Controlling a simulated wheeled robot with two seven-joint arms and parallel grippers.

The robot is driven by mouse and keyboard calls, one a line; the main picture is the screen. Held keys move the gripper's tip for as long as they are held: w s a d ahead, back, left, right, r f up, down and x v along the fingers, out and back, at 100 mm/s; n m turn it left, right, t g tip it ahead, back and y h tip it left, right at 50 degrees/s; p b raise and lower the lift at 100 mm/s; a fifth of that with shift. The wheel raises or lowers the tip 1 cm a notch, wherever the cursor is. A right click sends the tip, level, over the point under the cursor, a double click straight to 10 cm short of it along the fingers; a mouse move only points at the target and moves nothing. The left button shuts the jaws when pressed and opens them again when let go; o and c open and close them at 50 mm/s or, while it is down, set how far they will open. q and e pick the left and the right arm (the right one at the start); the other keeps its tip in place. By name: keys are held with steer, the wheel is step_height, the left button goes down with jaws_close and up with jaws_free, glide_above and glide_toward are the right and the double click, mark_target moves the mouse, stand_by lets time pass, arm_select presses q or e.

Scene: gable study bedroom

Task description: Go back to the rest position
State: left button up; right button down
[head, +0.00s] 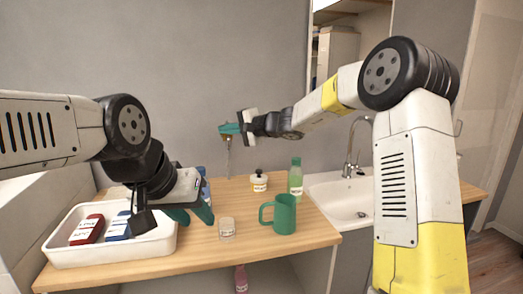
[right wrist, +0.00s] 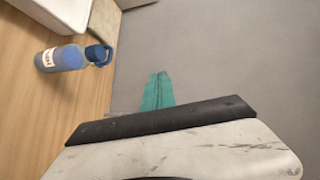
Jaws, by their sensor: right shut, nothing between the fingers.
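My right gripper (head: 228,129) is raised in front of the grey wall, above the back of the wooden counter (head: 160,262). Its teal fingers are shut and empty; they also show in the right wrist view (right wrist: 158,92). My left gripper (head: 191,214) is low over the counter, between the white tray and a small clear jar (head: 226,228). Its teal fingers point down and look apart, with nothing seen between them. It partly hides a blue bottle (head: 205,186), which shows in the right wrist view (right wrist: 62,58) with a label and blue cap.
The white tray (head: 62,257) holds a red packet (head: 87,230) and a blue packet (head: 118,226). A green mug (head: 281,213), a green bottle (head: 295,180) and a labelled jar (head: 259,183) stand right of my left gripper. A sink (head: 345,198) with a tap (head: 350,150) lies beyond them.

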steer(key=s+d+r+n+g+h, duration=0.1)
steer(key=s+d+r+n+g, duration=0.15)
steer(key=s, duration=0.65)
steer(key=s+d+f+n+h, duration=0.1)
steer(key=s+d+f+h, duration=0.2)
steer(key=s+d, duration=0.5)
steer(key=s+d+f+n+h, duration=0.1)
steer(key=s+d+f+h, duration=0.2)
steer(key=s+d, duration=0.6)
steer(key=s+d+f+n+h, duration=0.1)
steer(key=s+d+f+h, duration=0.2)
steer(key=s+d, duration=0.6)
steer(key=s+h, duration=0.1)
steer(key=s, duration=0.2)
steer(key=shift+s+f+t, duration=0.15)
steer(key=shift+s+t, duration=0.1)
steer(key=shift+t, duration=0.1)
steer(key=shift+a+n, duration=0.1)
steer(key=shift+n, duration=0.15)
